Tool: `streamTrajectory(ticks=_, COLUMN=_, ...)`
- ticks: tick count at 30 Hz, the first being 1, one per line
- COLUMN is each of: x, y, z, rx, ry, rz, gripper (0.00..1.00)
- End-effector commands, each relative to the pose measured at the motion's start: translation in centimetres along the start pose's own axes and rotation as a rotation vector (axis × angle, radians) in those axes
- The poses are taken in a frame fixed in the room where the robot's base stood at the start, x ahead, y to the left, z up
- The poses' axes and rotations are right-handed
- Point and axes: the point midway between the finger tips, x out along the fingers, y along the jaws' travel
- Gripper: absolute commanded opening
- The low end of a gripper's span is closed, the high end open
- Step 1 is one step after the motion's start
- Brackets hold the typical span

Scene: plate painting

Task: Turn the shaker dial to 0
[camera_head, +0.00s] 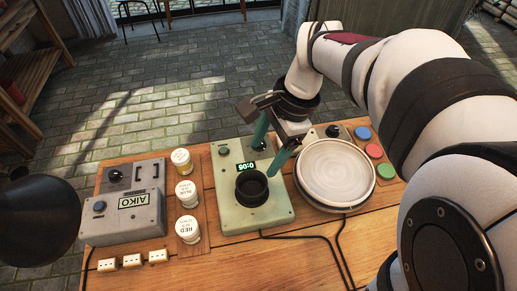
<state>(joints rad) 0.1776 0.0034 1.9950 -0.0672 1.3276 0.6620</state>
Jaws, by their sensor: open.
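The green shaker (226,196) stands on the wooden table, with a black round cup holder (252,188) at its front. Its small lit display (245,168) seems to read 0:05, though the digits are small. A small dark round control (224,151) sits at its back left corner; I cannot tell whether it is the dial or a button. My gripper (268,153) is open over the back right part of the shaker, with its two teal fingers apart. The fingers and the gripper body cover that part, so a dial there could be hidden. I cannot tell whether the fingers touch anything.
A round pale plate (336,174) lies right of the shaker, close to my gripper. Behind it is another dial (333,131). Red, blue and green discs (374,151) lie further right. Paint jars (186,192) and a grey AIKO box (135,214) stand left. Cables cross the table's front.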

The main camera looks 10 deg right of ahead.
Motion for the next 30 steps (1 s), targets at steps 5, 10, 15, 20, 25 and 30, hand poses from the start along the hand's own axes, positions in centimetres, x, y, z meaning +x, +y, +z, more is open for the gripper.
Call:
streamTrajectory(ticks=5, x=0.0, y=4.0, z=2.2, rx=-0.197, ry=0.012, rz=0.031, gripper=0.74)
streamTrajectory(ticks=10, x=0.2, y=6.3, z=3.3, rx=-0.314, ry=0.017, rz=0.052, gripper=0.74)
streamTrajectory(ticks=15, x=0.3, y=7.1, z=3.5, rx=-0.349, ry=0.017, rz=0.060, gripper=0.74)
streamTrajectory(ticks=20, x=0.3, y=7.0, z=3.5, rx=-0.348, ry=0.017, rz=0.060, gripper=0.74)
streamTrajectory(ticks=25, x=-0.4, y=3.6, z=2.2, rx=-0.314, ry=0.036, rz=0.076, gripper=0.74)
streamTrajectory(ticks=30, x=0.1, y=-8.4, z=-3.0, rx=-0.162, ry=0.126, rz=0.128, gripper=0.74)
